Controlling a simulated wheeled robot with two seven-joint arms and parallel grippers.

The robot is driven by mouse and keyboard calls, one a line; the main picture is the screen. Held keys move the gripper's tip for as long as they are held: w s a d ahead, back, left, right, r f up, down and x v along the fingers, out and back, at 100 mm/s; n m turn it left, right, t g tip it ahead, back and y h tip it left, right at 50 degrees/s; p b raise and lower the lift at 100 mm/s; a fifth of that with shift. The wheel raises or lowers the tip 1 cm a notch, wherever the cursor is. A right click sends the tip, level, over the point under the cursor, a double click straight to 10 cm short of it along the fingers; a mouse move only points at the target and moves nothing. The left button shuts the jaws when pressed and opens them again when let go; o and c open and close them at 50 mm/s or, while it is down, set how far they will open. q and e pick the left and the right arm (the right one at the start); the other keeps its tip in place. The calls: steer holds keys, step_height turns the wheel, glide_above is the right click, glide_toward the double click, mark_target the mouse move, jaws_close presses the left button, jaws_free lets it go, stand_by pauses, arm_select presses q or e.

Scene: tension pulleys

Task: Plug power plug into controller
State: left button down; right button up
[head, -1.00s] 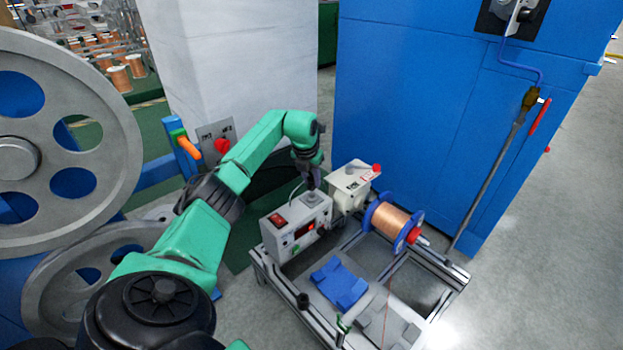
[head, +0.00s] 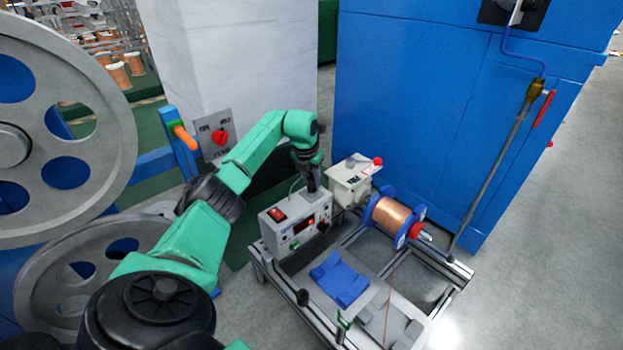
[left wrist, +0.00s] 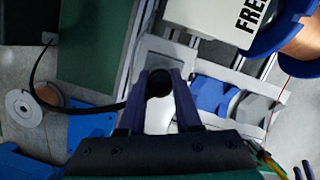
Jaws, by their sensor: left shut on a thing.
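The controller (head: 295,224) is a light grey box with a red switch and a lit red display, at the back left corner of the metal frame. My left gripper (head: 313,186) points down just at the controller's top. In the left wrist view, my left gripper's fingers (left wrist: 160,90) are shut on a dark round piece, which looks like the power plug (left wrist: 158,83). A black cable (left wrist: 75,110) runs in from the left towards the fingers. The plug's lower end and any socket are hidden, so I cannot tell whether it is seated.
A white box with a red knob (head: 352,181) and a copper wire spool (head: 395,217) stand right of the controller. A blue block (head: 340,279) lies on the frame (head: 290,285). A blue cabinet (head: 430,110) and large grey wheels (head: 105,65) flank the area.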

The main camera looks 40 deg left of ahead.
arm_select(q)
steer(key=shift+p, duration=0.4)
stand_by(0.5)
steer(key=shift+p, duration=0.3)
stand_by(0.6)
steer(key=shift+p, duration=0.3)
steer(key=shift+f+b, duration=0.35)
steer(key=shift+f, duration=0.25)
steer(key=c, duration=0.5)
jaws_free()
